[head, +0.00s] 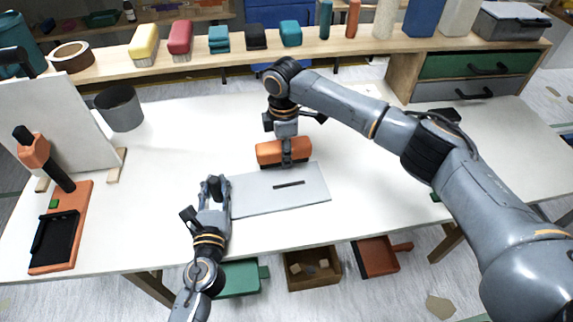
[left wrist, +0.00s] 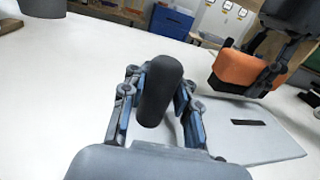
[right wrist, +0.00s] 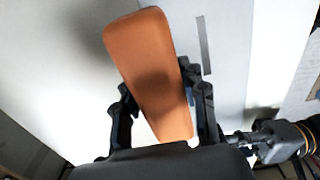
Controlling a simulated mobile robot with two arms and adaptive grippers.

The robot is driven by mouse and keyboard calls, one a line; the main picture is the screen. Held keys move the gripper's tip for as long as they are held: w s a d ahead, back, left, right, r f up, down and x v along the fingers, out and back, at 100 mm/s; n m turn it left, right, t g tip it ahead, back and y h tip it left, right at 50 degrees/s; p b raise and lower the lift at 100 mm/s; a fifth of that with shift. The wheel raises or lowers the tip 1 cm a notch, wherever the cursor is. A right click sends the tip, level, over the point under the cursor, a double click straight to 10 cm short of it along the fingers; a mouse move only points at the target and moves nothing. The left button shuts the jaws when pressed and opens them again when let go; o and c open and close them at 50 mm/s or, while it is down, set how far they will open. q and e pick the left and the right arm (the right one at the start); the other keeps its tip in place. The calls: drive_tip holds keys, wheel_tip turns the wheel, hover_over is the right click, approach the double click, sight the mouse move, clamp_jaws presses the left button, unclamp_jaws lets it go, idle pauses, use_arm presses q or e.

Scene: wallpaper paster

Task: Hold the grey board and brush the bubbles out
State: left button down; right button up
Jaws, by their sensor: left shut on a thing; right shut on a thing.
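The grey board (head: 252,201) lies flat on the white table, with a short dark strip (head: 289,184) on its top. My left gripper (head: 214,187) is at the board's left edge, shut on its dark rounded handle (left wrist: 165,85), which stands between the fingers in the left wrist view. My right gripper (head: 287,158) is shut on an orange brush (head: 268,154) at the board's back edge. The brush (right wrist: 150,60) also shows between the fingers in the right wrist view. I cannot tell whether it touches the board. No bubbles can be made out.
A grey cup (head: 119,108) and a propped white panel (head: 75,120) stand at the left, with an orange tray (head: 73,220) in front. A shelf (head: 230,58) with several colored items runs along the back. The table right of the board is mostly clear.

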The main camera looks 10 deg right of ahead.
use_arm(q)
drive_tip(key=shift+s+f, duration=0.1)
drive_tip(key=shift+f, duration=0.15)
use_arm(e)
wheel_tip(320, 180, up, 6)
drive_tip(key=shift+r, duration=0.15)
drive_tip(key=o, duration=0.8)
drive_tip(key=shift+c, duration=0.2)
drive_tip(key=c, duration=0.6)
use_arm(q)
drive_tip(key=c, duration=1)
unclamp_jaws()
use_arm(e)
drive_tip(key=shift+c, duration=0.2)
use_arm(q)
drive_tip(key=shift+o, duration=0.3)
drive_tip(key=shift+r, duration=0.1)
use_arm(e)
drive_tip(key=shift+w, duration=0.1)
use_arm(q)
drive_tip(key=s, duration=0.4)
drive_tip(key=s+a, duration=0.1)
drive_tip(key=s, duration=0.6)
drive_tip(key=shift+s+a, duration=0.2)
drive_tip(key=shift+s, duration=0.2)
